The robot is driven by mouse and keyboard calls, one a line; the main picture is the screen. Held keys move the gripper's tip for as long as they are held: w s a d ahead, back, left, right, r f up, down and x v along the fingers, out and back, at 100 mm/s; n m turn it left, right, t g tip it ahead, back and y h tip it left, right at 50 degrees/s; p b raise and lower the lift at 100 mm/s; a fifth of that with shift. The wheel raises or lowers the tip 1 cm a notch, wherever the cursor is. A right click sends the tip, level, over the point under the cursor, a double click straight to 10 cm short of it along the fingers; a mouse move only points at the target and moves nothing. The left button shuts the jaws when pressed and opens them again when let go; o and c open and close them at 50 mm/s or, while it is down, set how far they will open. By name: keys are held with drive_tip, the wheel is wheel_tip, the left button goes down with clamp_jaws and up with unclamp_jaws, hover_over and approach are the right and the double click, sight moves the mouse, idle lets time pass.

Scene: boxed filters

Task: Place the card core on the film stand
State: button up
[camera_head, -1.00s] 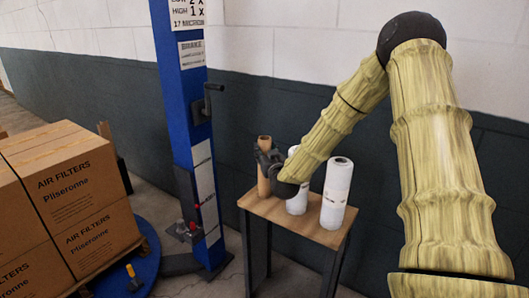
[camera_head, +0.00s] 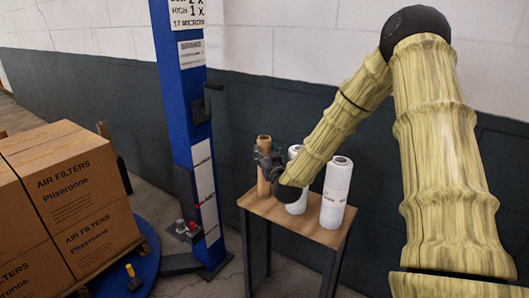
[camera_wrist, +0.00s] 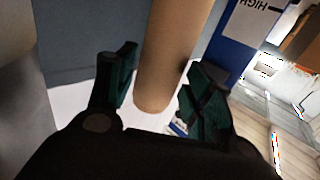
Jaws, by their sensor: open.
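The card core (camera_head: 263,184) is a plain brown tube, upright at the left end of the wood-topped film stand (camera_head: 316,231). Its lower end appears to meet the stand top. My gripper (camera_head: 265,160) is open at the core's upper part, with a finger on each side of it. In the wrist view, the core (camera_wrist: 168,60) runs between the open fingers of my gripper (camera_wrist: 160,78). A gap shows beside the left finger; the right finger is close to the core, and contact there is unclear.
Two white film rolls stand on the film stand, one (camera_head: 297,200) partly behind my wrist and another (camera_head: 336,193) farther right. A blue wrapper column (camera_head: 185,110) with a crank rises to the left. Boxed air filters (camera_head: 75,200) sit on a pallet at far left.

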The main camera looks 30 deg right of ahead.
drive_tip(key=v, duration=1)
drive_tip(key=s+a+f+n+g+y, duration=0.1)
drive_tip(key=s+a+f+g+y, duration=0.3)
drive_tip(key=f, duration=0.6)
drive_tip(key=s+a+f+n+g+h, duration=0.1)
drive_tip(key=s+a+f+g, duration=0.1)
drive_tip(key=s+a+f, duration=0.6)
drive_tip(key=s+a+f+n+g+y, duration=0.1)
drive_tip(key=s+a+f+g+y, duration=0.2)
drive_tip(key=f, duration=0.9)
drive_tip(key=s+a+f+g, duration=0.2)
drive_tip(key=s+a+f, duration=0.1)
drive_tip(key=s, duration=0.5)
drive_tip(key=s+a+f+g, duration=0.3)
drive_tip(key=s+f, duration=0.3)
drive_tip(key=s, duration=0.3)
drive_tip(key=s+a+f+g, duration=0.3)
drive_tip(key=s+a+f, duration=0.1)
drive_tip(key=s, duration=0.4)
drive_tip(key=shift+s+f, duration=0.3)
drive_tip(key=shift+f, duration=0.15)
